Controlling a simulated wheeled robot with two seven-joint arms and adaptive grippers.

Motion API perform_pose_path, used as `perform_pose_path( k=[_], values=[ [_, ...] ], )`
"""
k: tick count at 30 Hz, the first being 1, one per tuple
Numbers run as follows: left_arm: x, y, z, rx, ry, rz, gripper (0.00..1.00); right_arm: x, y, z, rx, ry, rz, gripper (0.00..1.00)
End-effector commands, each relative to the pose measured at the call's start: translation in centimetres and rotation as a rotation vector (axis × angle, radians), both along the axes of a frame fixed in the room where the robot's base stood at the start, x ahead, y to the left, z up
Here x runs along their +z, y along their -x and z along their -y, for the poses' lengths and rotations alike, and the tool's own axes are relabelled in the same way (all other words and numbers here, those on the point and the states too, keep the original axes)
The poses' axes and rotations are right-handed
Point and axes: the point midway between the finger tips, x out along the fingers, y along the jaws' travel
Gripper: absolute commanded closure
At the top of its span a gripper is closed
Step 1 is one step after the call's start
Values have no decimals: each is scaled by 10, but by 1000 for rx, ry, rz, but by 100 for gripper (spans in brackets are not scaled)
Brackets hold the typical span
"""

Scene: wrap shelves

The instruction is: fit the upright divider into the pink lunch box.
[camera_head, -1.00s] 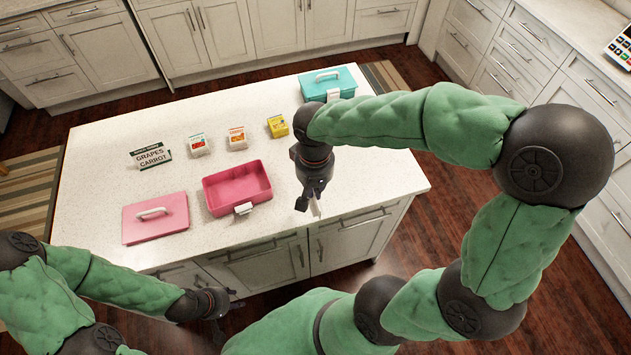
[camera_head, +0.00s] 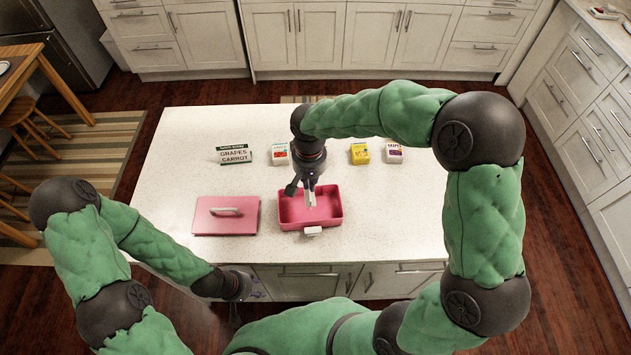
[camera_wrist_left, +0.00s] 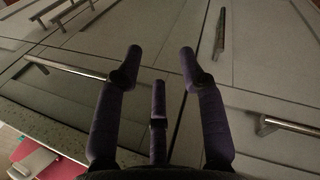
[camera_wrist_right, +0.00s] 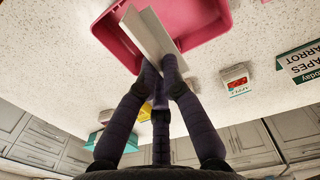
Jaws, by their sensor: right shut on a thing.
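The open pink lunch box (camera_head: 335,220) stands on the white worktop; in the right wrist view its rim (camera_wrist_right: 118,45) is at the top. My right gripper (camera_head: 309,187) is shut on the white upright divider (camera_head: 312,199), a thin flat plate that hangs down over the box's inside. In the right wrist view, the divider (camera_wrist_right: 150,35) is between the fingertips (camera_wrist_right: 161,68) and overlaps the box opening. I cannot tell whether it touches the floor. My left gripper (camera_head: 243,287) is low before the worktop's front; in the left wrist view (camera_wrist_left: 160,52) it is open and empty.
The pink lid (camera_head: 240,225) lies left of the box. Behind stand a grapes-carrot sign (camera_head: 233,154), a small white box (camera_head: 279,155), a yellow box (camera_head: 360,154) and another small box (camera_head: 393,154). A teal box (camera_wrist_right: 106,116) shows in the right wrist view. The front-right worktop is clear.

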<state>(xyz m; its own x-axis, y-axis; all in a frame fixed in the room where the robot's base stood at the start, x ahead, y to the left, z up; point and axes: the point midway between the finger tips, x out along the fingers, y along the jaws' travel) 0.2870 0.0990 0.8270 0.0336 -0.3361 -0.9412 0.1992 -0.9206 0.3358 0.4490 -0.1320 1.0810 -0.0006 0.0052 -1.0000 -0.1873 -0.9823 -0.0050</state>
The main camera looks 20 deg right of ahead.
Motion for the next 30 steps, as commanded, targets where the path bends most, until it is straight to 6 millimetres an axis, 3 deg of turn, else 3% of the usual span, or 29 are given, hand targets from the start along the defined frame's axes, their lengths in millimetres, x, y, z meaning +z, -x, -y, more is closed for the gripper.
perform_pose_path(
  k=[14,30],
  values=[
    [-6,0,0,0,0,0,60,-7,0,0,0,0,0,100],
    [-38,0,0,0,0,0,60,-49,0,1,0,0,1,100]
  ],
)
